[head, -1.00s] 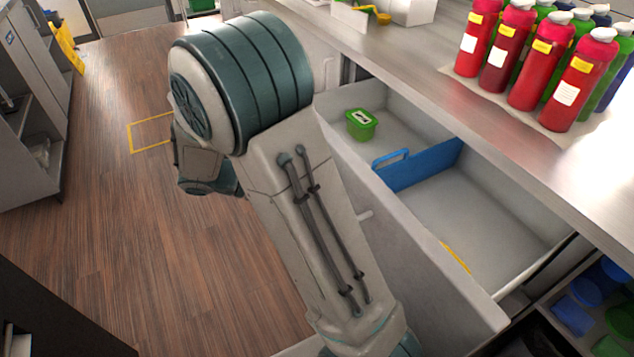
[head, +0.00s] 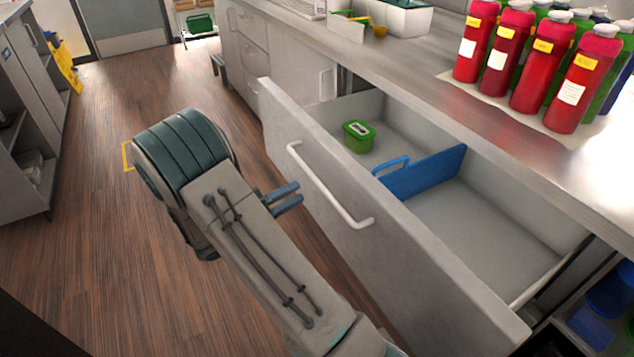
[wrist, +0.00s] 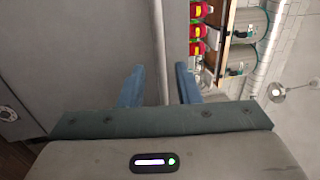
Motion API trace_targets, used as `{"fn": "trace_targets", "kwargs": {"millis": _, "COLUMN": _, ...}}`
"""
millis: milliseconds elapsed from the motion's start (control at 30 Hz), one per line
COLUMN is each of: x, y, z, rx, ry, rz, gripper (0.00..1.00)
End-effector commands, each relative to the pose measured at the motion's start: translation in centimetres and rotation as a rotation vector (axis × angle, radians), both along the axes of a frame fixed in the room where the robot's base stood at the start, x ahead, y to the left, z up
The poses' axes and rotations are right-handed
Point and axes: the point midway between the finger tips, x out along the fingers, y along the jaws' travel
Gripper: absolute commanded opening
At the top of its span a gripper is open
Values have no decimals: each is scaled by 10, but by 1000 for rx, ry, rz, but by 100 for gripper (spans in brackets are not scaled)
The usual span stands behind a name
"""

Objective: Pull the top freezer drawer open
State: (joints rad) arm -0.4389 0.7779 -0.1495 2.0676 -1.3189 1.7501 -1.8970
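The top drawer (head: 400,235) under the counter stands pulled well out, its inside showing. Its white bar handle (head: 325,190) is on the grey front and also shows upright in the wrist view (wrist: 160,45). My gripper (head: 292,193) is open and empty, to the left of the drawer front in the head view, with a gap to the handle. In the wrist view the two blue fingers of my gripper (wrist: 158,75) are spread, with the handle beyond, lined up with the gap between them. The drawer front fills the left of that view.
In the drawer are a green tub (head: 359,136) and a blue divider (head: 425,172). Red bottles (head: 533,62) stand on the counter (head: 440,80) above. Open wood floor (head: 90,240) lies left of my arm. A shelf unit (head: 35,130) stands at far left.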

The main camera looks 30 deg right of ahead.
Motion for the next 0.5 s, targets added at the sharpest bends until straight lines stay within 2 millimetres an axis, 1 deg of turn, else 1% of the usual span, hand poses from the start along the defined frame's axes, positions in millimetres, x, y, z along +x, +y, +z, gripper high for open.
{"fn": "trace_targets", "kwargs": {"millis": 33, "x": 0, "y": -12, "z": 2, "rx": 0, "ry": -2, "rz": -5, "gripper": 30}}
{"fn": "trace_targets", "kwargs": {"millis": 200, "x": 1, "y": -43, "z": 8, "rx": 0, "ry": -3, "rz": -4, "gripper": 30}}
{"fn": "trace_targets", "kwargs": {"millis": 333, "x": 2, "y": -59, "z": 11, "rx": 2, "ry": -2, "rz": -2, "gripper": 30}}
{"fn": "trace_targets", "kwargs": {"millis": 500, "x": 2, "y": -69, "z": 14, "rx": 1, "ry": -1, "rz": -1, "gripper": 30}}
